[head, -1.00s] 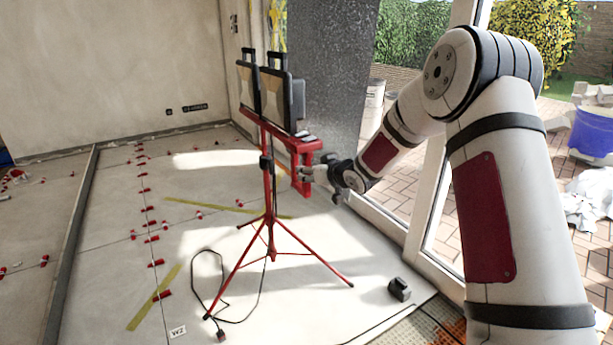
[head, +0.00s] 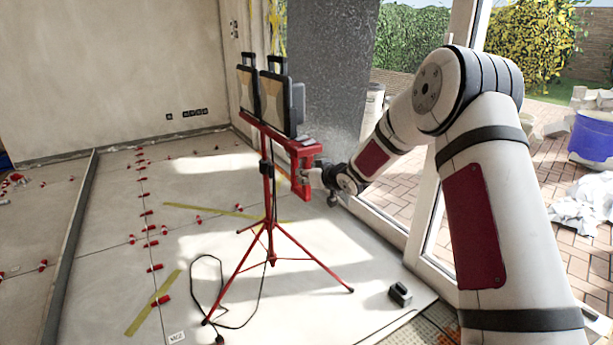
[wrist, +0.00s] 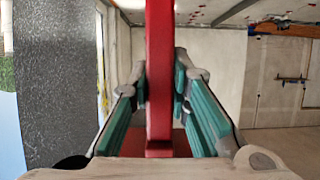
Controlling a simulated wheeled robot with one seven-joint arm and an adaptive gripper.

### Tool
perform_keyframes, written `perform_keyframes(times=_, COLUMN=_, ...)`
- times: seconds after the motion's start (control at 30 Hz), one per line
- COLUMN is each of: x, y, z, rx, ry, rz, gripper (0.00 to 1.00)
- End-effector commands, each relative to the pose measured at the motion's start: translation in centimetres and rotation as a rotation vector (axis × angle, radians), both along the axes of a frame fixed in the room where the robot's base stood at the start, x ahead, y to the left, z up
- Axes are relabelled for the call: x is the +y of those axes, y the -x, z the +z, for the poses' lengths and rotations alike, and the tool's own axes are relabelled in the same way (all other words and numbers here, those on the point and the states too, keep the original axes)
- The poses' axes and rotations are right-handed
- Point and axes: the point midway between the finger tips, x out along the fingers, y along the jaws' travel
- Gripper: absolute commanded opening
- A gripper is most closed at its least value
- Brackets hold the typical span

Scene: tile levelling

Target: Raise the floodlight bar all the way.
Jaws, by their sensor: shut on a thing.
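The floodlight bar (head: 272,130) is red and sits on top of a red tripod (head: 268,215) standing on the tiled floor. Two black floodlights (head: 273,98) are fixed on the bar. A red bracket with a grip (head: 303,180) hangs at the bar's right end. My gripper (head: 314,178) is at this bracket, reaching from the right. In the wrist view my gripper (wrist: 161,90) has its teal-padded fingers on either side of a red upright bar (wrist: 159,60), shut on it. The exact finger contact is small and partly hidden in the head view.
A black cable (head: 225,300) lies on the floor left of the tripod. A small dark block (head: 400,293) lies right of the tripod's feet. Red levelling wedges (head: 155,268) dot the floor. A grey column (head: 330,75) and a glazed door frame stand behind and right.

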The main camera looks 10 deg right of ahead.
Motion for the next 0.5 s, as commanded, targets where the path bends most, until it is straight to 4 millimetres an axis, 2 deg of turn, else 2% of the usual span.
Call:
perform_keyframes(times=0.17, x=0.0, y=0.0, z=1.1, rx=-0.001, ry=0.001, rz=0.0, gripper=0.0)
perform_keyframes(times=0.27, x=0.0, y=0.0, z=2.5, rx=-0.002, ry=0.001, rz=0.001, gripper=0.0)
perform_keyframes(times=0.5, x=-0.1, y=0.1, z=7.4, rx=-0.004, ry=0.001, rz=0.0, gripper=0.0)
